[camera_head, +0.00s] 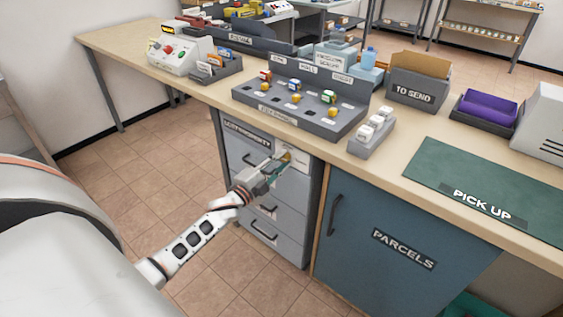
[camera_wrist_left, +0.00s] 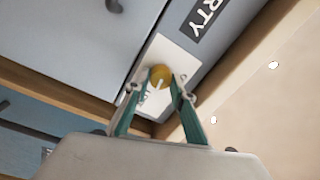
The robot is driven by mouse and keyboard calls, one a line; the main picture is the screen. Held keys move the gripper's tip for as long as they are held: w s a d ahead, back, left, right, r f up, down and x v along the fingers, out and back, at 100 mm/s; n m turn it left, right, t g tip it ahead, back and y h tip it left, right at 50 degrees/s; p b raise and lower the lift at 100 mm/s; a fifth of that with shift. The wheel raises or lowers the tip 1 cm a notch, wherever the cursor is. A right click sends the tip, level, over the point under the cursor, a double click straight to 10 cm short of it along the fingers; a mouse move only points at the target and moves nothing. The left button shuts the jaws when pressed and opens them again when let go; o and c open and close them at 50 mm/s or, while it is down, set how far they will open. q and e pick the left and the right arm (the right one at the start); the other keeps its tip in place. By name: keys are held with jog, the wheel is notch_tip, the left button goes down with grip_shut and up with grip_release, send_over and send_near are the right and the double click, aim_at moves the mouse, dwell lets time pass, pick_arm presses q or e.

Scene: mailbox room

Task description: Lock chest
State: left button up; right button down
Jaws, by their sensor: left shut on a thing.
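The chest is a grey drawer unit (camera_head: 265,230) under the counter, with a label ending in "RTY" seen in the left wrist view (camera_wrist_left: 203,22). A light plate (camera_wrist_left: 178,58) at the top right of its front carries a round yellow lock knob (camera_wrist_left: 160,75). My left gripper (camera_wrist_left: 157,84) is shut on the yellow knob, with one teal finger on each side of it. The left gripper also shows in the head view (camera_head: 280,163), at the top drawer's right end. The fingers partly cover the knob and plate. My right gripper is not in view.
A blue cabinet marked PARCELS (camera_head: 400,240) stands right of the chest. Above, the wooden counter (camera_head: 395,170) holds a grey key rack (camera_head: 300,110), a TO SEND box (camera_head: 415,85) and a green PICK UP mat (camera_head: 480,190). The tiled floor at left is clear.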

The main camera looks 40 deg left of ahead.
pick_arm(q)
jog(key=shift+m, duration=0.8)
jog(key=o, duration=1.1)
